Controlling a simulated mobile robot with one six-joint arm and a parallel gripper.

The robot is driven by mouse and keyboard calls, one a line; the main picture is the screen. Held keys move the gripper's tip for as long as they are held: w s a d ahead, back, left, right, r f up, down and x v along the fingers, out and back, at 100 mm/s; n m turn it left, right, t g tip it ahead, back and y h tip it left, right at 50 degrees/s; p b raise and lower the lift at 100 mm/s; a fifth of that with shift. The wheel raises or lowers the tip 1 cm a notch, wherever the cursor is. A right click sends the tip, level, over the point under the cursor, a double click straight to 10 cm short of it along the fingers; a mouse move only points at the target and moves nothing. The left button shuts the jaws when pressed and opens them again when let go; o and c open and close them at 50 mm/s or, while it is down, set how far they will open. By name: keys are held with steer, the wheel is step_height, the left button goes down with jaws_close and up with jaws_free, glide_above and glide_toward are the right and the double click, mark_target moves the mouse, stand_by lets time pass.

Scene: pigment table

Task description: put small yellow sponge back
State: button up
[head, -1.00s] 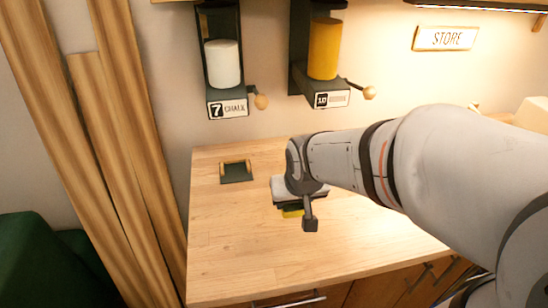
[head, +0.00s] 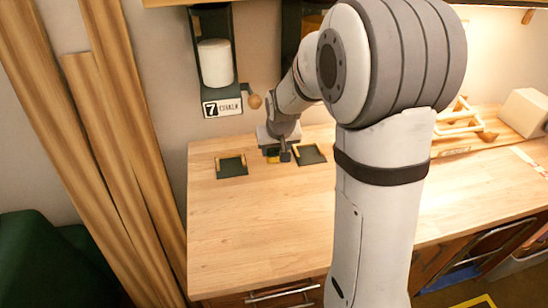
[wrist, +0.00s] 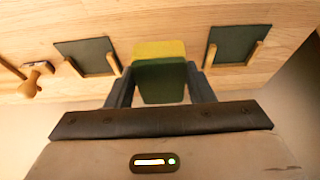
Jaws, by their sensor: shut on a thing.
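My gripper (head: 282,152) is low over the back of the wooden table, near the wall. In the wrist view, its two fingers (wrist: 160,84) are shut on the small yellow sponge (wrist: 158,49), which has a dark green layer (wrist: 161,82) facing the camera. In the head view the sponge is mostly hidden by my gripper. Whether it touches the table is not clear. Two dark green pads with wooden edge strips lie on either side of my gripper: one left (head: 231,168) and one right (head: 310,155). Both look empty and also show in the wrist view (wrist: 88,56) (wrist: 234,43).
A dispenser with a white cylinder (head: 215,63), labelled 7 CHALK, hangs above the left pad, its knob (head: 255,101) close to my arm. A wooden rack (head: 462,120) and pale box (head: 525,112) stand right. The front-left tabletop (head: 255,235) is clear.

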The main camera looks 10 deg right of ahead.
steer(key=f+p, duration=0.1)
steer(key=f, duration=0.5)
steer(key=shift+w, duration=0.2)
steer(key=shift+w+f, duration=0.25)
steer(key=shift+f, duration=0.2)
steer(key=shift+f, duration=0.25)
steer(key=o, duration=1)
steer(key=shift+r, duration=0.1)
steer(key=shift+o, duration=0.2)
